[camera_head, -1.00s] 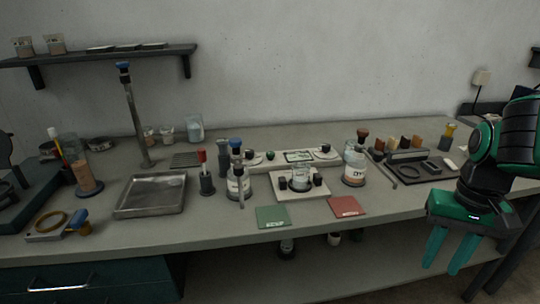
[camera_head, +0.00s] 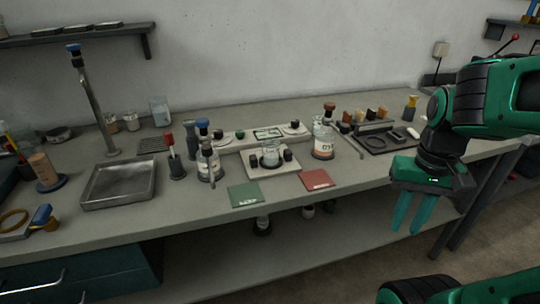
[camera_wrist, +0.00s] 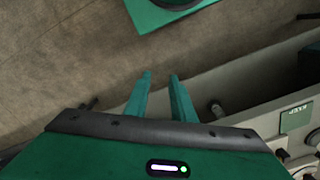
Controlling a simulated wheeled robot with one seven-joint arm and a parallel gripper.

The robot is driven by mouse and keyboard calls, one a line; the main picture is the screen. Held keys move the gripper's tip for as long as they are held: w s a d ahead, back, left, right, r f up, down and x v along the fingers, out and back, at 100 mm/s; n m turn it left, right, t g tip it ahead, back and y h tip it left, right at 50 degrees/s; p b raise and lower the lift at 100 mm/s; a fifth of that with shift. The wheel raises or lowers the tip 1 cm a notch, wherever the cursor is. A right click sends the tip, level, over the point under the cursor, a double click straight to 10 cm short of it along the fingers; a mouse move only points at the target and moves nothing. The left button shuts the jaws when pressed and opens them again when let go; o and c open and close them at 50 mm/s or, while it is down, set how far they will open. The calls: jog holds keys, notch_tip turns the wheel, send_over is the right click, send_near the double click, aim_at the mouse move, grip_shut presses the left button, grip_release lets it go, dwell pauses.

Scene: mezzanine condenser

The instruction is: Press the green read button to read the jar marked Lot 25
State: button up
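A pale reader device (camera_head: 268,134) with a small display stands at the back of the bench, with a small green button (camera_head: 240,134) left of the display. A clear jar (camera_head: 271,157) sits on its front plate between dark blocks. I cannot read which jar is Lot 25. My gripper (camera_head: 407,230) points down in front of the bench, right of the jars, its fingers apart and empty. It also shows in the wrist view (camera_wrist: 160,75).
A green mat (camera_head: 244,195) and a red mat (camera_head: 318,180) lie at the bench's front edge. A metal tray (camera_head: 119,184) and tap (camera_head: 93,100) are at left. A dark tray (camera_head: 388,140) is right of the jars. The floor is clear below my gripper.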

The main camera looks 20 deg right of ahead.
grip_shut()
dwell(1.5)
